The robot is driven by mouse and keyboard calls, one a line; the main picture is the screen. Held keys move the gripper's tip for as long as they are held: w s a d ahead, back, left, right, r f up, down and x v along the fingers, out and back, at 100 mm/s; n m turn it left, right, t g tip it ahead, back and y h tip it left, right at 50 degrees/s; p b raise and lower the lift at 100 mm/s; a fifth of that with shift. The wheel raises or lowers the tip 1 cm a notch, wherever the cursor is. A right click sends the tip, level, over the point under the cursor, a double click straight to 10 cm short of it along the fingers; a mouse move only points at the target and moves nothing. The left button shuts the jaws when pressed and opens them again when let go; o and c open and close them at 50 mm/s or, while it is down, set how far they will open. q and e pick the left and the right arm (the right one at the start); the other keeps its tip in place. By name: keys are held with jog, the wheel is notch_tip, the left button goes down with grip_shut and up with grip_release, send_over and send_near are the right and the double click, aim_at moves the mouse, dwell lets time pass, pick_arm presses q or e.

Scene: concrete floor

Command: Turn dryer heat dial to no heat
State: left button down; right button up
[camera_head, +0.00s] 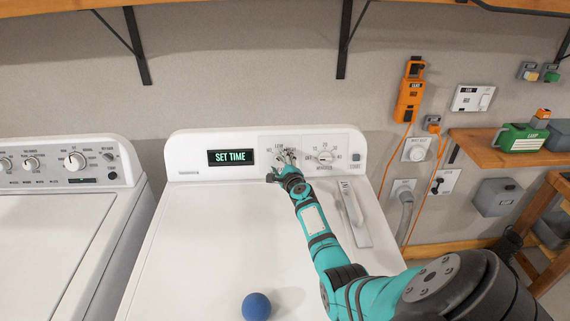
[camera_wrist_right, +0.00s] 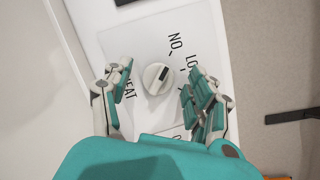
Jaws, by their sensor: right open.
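The white dryer (camera_head: 240,215) has a back panel with a "SET TIME" display (camera_head: 230,157). Its heat dial (camera_wrist_right: 158,78) is a round white knob with a dark bar mark, slanted on the knob's upper right side in the right wrist view. The labels "NO" and "LO", partly cut off, are printed beyond it there, and "HEAT" beside it. My right gripper (camera_head: 287,163) is at the panel and hides most of this dial in the head view. In the right wrist view its open fingers (camera_wrist_right: 160,74) stand on either side of the knob, with gaps visible. My left gripper is not in view.
A second dial (camera_head: 325,157) sits just right on the panel. A blue ball (camera_head: 256,307) lies on the dryer top, which is otherwise mostly clear. A washer (camera_head: 60,205) stands at left. A wooden shelf (camera_head: 480,150) and orange cables are on the right.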

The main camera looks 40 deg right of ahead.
jog(key=v, duration=1.1)
jog(key=shift+s+a+r, duration=0.1)
jog(key=shift+s+a, duration=0.05)
jog(key=shift+s, duration=0.2)
